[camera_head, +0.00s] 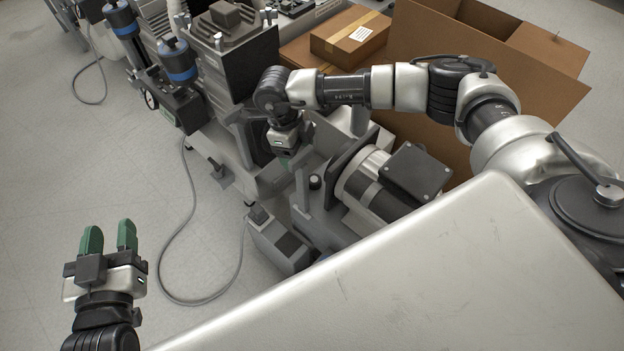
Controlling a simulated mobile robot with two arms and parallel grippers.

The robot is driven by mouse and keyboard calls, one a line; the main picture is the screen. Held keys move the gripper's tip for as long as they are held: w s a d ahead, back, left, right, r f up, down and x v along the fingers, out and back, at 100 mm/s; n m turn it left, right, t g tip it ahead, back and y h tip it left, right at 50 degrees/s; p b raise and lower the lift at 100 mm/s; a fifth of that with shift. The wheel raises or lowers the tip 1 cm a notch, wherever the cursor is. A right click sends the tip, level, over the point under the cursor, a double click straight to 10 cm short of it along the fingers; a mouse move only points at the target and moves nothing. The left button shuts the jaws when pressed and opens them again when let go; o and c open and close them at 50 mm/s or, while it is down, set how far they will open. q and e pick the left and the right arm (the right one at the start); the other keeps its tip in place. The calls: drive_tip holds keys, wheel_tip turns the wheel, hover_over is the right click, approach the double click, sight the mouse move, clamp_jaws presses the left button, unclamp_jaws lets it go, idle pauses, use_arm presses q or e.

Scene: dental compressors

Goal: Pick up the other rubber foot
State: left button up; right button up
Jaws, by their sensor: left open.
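I cannot pick out a loose rubber foot for certain. A small black round piece (315,182) sits on the grey base of the compressor in the middle, but I cannot tell whether it is a rubber foot. My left gripper (109,239) is at the lower left, over bare floor. Its two green fingers are apart with nothing between them. My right gripper (287,163) points down between the tall compressor and the motor unit. Its fingertips are mostly hidden, and I cannot see whether it holds anything.
A tall dark-finned compressor (238,60) with blue-banded filters (179,62) stands at upper left. A motor unit (372,185) with a black box is right of my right gripper. An open cardboard box (440,50) and a small closed carton (350,32) stand behind. A grey cable (172,240) loops over clear floor.

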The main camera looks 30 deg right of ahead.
drive_tip(key=b, duration=0.1)
hover_over(314, 179)
drive_tip(key=w+a, duration=0.1)
drive_tip(key=a, duration=0.1)
drive_tip(key=shift+h, duration=0.3)
wheel_tip(314, 179, down, 5)
drive_tip(key=shift+w+d+r, duration=0.1)
drive_tip(key=shift+d+r, duration=0.05)
drive_tip(key=shift+r, duration=0.05)
drive_tip(key=shift+d+f, duration=0.15)
drive_tip(key=shift+f, duration=0.55)
drive_tip(key=b+x, duration=0.2)
drive_tip(key=x, duration=0.2)
drive_tip(key=shift+d+f, duration=0.1)
drive_tip(key=shift+d, duration=0.05)
drive_tip(key=shift+d+f, duration=0.1)
drive_tip(key=shift+f, duration=0.3)
use_arm(q)
drive_tip(key=s+d+r+t+h, duration=0.1)
drive_tip(key=s+r+t+h, duration=0.2)
drive_tip(key=r+t, duration=0.6)
drive_tip(key=shift+s+r, duration=0.3)
drive_tip(key=shift+s, duration=0.15)
use_arm(e)
drive_tip(key=c, duration=1)
